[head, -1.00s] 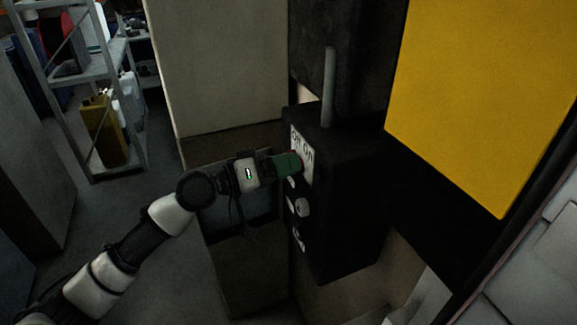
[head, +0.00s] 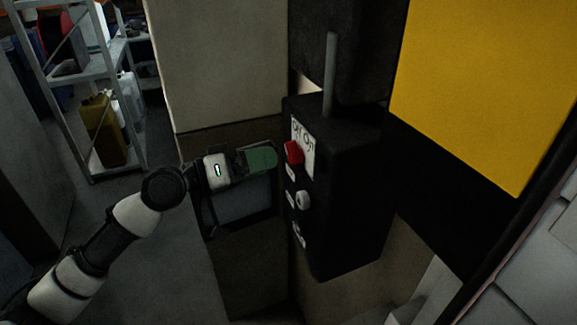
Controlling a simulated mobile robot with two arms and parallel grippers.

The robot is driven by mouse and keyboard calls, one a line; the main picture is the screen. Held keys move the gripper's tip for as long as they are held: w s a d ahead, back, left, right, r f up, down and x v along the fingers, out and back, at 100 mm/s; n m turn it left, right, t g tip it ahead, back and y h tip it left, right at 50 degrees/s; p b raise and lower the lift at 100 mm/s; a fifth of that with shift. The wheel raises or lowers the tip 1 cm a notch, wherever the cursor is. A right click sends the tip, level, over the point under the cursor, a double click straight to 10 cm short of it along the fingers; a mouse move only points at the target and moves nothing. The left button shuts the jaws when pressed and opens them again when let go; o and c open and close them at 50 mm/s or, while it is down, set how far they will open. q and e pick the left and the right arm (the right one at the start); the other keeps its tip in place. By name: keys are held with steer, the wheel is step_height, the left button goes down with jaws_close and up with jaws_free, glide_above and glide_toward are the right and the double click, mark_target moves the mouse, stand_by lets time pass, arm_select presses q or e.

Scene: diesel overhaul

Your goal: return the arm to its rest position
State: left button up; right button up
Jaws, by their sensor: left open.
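My left gripper (head: 262,158) has green finger pads and is open and empty. It is just left of a red knob (head: 293,152), with a small gap between them. The knob sits on the white OFF/ON plate (head: 307,150) of a black control box (head: 345,190). My left arm reaches in from the lower left. My right gripper is not in view.
A grey round knob (head: 303,199) and small labels are below the red knob. A grey rod (head: 330,75) stands above the box. A yellow panel (head: 480,90) is at right. A metal shelf (head: 85,75) with a yellow canister (head: 103,130) stands back left. Floor is clear left of my arm.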

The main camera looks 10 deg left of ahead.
arm_select(q)
steer(key=shift+b+v, duration=0.45)
steer(key=shift+v, duration=0.7)
